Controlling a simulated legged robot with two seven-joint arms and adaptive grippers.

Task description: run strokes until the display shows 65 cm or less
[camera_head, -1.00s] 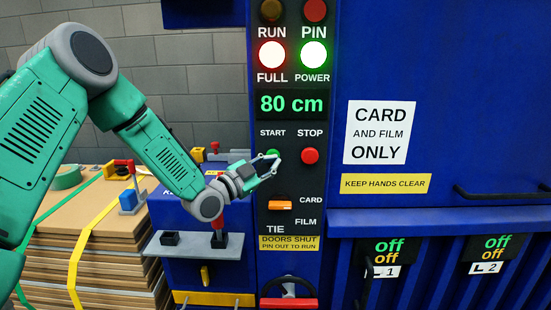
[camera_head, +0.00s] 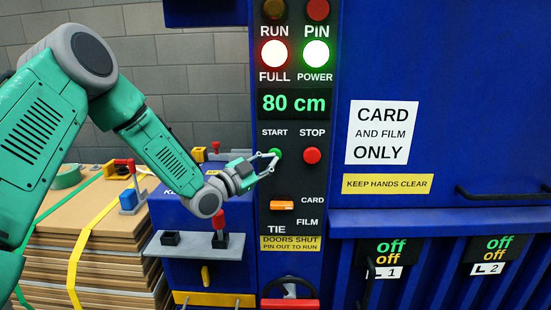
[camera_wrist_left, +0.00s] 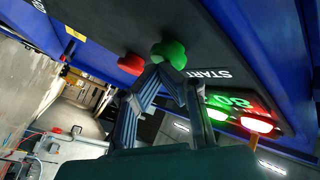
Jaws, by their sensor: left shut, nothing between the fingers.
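The display (camera_head: 294,103) on the dark control panel reads 80 cm in green. The green START button (camera_head: 275,154) sits below it, with the red STOP button (camera_head: 312,155) to its right. My left gripper (camera_head: 277,158) is shut and empty, its fingertips at the START button. In the left wrist view the green button (camera_wrist_left: 170,53) is just beyond the fingertips; I cannot tell whether they touch it. The FULL lamp (camera_head: 274,54) glows red-white and the POWER lamp (camera_head: 315,53) glows white-green. The RUN lamp (camera_head: 274,9) is dark. My right gripper is not in view.
An orange selector (camera_head: 282,205) sits below the buttons, by the CARD label. A grey shelf (camera_head: 180,244) with a red-topped lever (camera_head: 219,222) juts out below my left arm. A strapped card stack (camera_head: 100,228) stands at left. Two door signs read off.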

